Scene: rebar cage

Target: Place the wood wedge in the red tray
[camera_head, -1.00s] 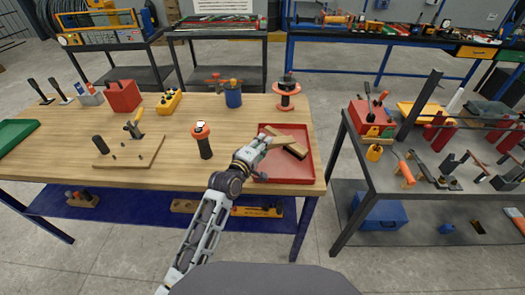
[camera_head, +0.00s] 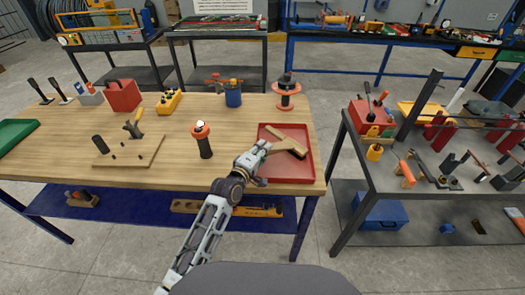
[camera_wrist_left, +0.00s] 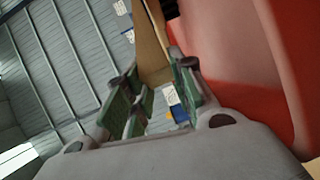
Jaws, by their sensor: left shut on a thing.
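The red tray (camera_head: 306,174) lies at the right end of the wooden workbench, and its wall fills the right of the left wrist view (camera_wrist_left: 228,60). Light wood (camera_head: 290,145) shows over the tray in the head view; I cannot tell whether it rests on the tray floor. My left gripper (camera_head: 264,154) is at the tray's left side, shut on the wood wedge. In the left wrist view, the wedge (camera_wrist_left: 150,45) reaches out beyond the green-padded fingers (camera_wrist_left: 155,95). The fingers partly hide its near end. My right gripper is out of view.
An orange-and-black spool (camera_head: 203,142) stands left of the tray, and another spool (camera_head: 286,92) stands behind it. A wooden board (camera_head: 130,152) with pegs lies farther left. A grey side table (camera_head: 420,180) with tools stands right, across a gap.

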